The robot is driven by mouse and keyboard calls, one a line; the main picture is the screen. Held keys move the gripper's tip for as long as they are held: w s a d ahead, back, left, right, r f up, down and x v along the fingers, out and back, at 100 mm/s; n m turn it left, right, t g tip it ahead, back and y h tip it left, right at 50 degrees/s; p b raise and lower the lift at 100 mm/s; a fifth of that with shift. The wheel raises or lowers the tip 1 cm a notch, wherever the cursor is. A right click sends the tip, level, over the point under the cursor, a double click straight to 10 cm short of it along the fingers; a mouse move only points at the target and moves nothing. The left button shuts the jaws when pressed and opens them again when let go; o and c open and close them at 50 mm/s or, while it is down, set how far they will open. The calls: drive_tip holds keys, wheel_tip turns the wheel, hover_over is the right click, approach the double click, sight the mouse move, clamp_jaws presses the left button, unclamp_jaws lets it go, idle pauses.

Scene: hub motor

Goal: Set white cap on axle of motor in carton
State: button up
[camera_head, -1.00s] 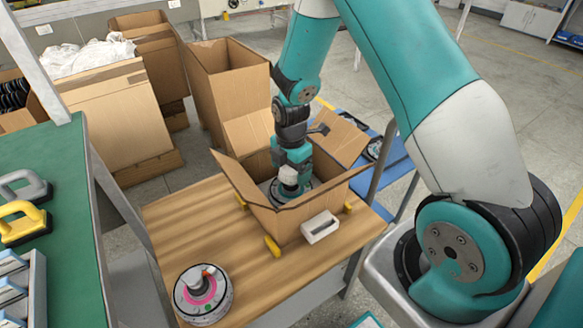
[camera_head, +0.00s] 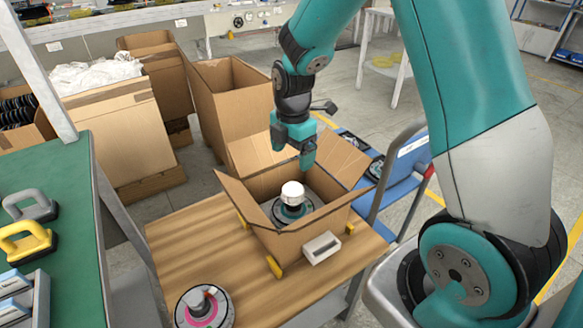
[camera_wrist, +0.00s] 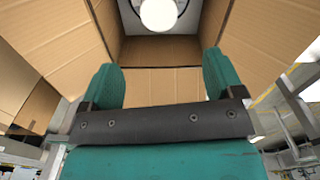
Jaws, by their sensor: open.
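The white cap (camera_head: 292,191) sits on top of the axle of the motor (camera_head: 291,210) inside the open carton (camera_head: 271,238). The cap looks upright on the axle. My gripper (camera_head: 306,158) is above the carton, higher than the cap and apart from it, open and empty. In the wrist view the two teal fingers (camera_wrist: 163,85) stand wide apart with nothing between them. The white cap (camera_wrist: 158,14) is beyond them at the top edge, with part of the motor (camera_wrist: 130,12) around it.
A second motor with a pink face (camera_head: 203,308) stands on the wooden table (camera_head: 180,252) at the front left. A small white box (camera_head: 321,248) is at the carton's front side. The carton's flaps (camera_head: 234,194) stand open. Larger cartons (camera_head: 232,95) stand behind.

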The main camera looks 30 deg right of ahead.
drive_tip(key=s+a+r+m+y, duration=0.2)
drive_tip(key=s+a+r+m, duration=0.5)
drive_tip(key=s+a+r, duration=0.35)
drive_tip(key=s+a+r+m+y, duration=0.1)
drive_tip(key=s+a+r+m, duration=0.1)
drive_tip(key=s, duration=0.4)
drive_tip(key=s+a+r+m+y, duration=0.1)
drive_tip(key=s+a+r+m, duration=0.2)
drive_tip(key=s, duration=0.3)
drive_tip(key=shift+a+m, duration=0.4)
drive_tip(key=shift+a, duration=0.1)
drive_tip(key=shift+d, duration=0.1)
